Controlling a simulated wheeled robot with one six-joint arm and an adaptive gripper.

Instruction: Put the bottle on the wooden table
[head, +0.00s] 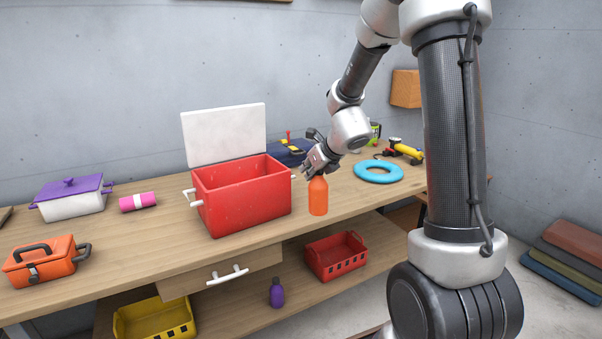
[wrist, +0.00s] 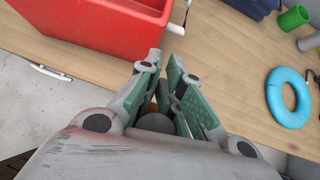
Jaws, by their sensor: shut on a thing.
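An orange bottle (head: 318,198) is upright at the front part of the wooden table (head: 145,238), just right of the red cooler. My gripper (head: 318,173) is shut on its top from above. I cannot tell whether the bottle's base touches the tabletop or hangs slightly over it. In the wrist view my gripper (wrist: 166,64) points across the tabletop (wrist: 225,75), with a dark round cap between the fingers; most of the bottle is hidden there.
A red cooler (head: 240,205) with its white lid raised stands close left of the bottle. A blue ring (head: 379,172) lies to the right. A red basket (head: 335,258), purple bottle (head: 277,293) and yellow crate (head: 150,320) are below. An orange toolbox (head: 42,262) sits at left.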

